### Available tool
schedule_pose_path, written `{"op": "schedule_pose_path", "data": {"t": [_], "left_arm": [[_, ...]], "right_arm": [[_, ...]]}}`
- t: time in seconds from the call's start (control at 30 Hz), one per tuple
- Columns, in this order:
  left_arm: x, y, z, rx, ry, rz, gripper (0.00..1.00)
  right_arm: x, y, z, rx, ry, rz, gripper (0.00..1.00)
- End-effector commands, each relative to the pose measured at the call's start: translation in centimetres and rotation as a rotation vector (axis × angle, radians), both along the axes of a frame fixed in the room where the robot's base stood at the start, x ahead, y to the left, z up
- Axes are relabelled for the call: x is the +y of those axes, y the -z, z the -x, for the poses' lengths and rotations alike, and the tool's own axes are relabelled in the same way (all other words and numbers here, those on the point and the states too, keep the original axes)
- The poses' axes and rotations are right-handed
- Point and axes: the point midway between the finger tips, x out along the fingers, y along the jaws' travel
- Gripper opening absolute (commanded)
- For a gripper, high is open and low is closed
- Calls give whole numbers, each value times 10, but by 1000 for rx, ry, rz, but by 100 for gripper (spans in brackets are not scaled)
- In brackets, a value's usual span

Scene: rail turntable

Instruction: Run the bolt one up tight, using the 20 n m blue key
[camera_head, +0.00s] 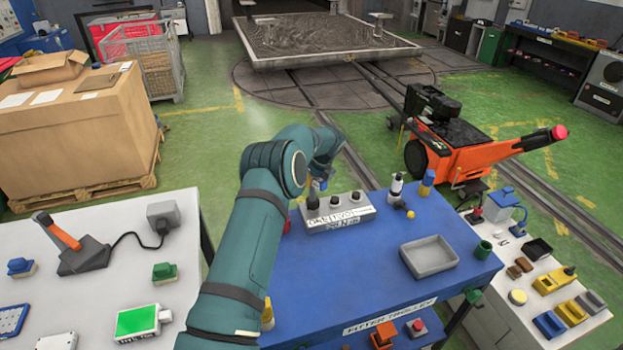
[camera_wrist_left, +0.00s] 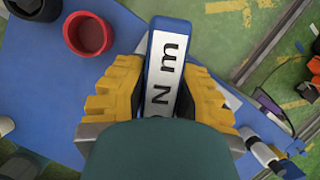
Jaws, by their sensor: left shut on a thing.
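My left gripper (camera_wrist_left: 160,105) is shut on a blue key (camera_wrist_left: 153,70), with its yellow fingers on either side. The key's white label shows "N m"; any number is hidden. In the head view my left arm reaches over the blue trolley top (camera_head: 350,285). The gripper (camera_head: 318,184) is small and partly hidden by my wrist, above the left end of a pale grey block (camera_head: 345,214). Dark bolt heads show along the block; the left one is beneath the gripper. I cannot tell whether the key touches it. My right gripper is not in view.
A red cup (camera_wrist_left: 88,33) shows in the wrist view. The trolley's middle is clear.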

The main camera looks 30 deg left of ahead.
Motion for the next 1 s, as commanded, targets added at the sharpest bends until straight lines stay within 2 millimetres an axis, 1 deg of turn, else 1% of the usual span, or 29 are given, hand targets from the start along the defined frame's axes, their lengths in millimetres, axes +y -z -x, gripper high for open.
{"op": "schedule_pose_path", "data": {"t": [0.27, 0.53, 0.83, 1.0], "left_arm": [[0, -1, 0, -2, 2, -1, 0], [0, -2, 0, -1, 114, -1, 0], [0, -1, -1, -1, 127, -1, 0], [0, -1, -1, 0, 194, 1, 0]], "right_arm": [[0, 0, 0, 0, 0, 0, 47], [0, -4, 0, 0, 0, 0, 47], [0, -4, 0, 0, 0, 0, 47], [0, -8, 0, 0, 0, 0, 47]]}}
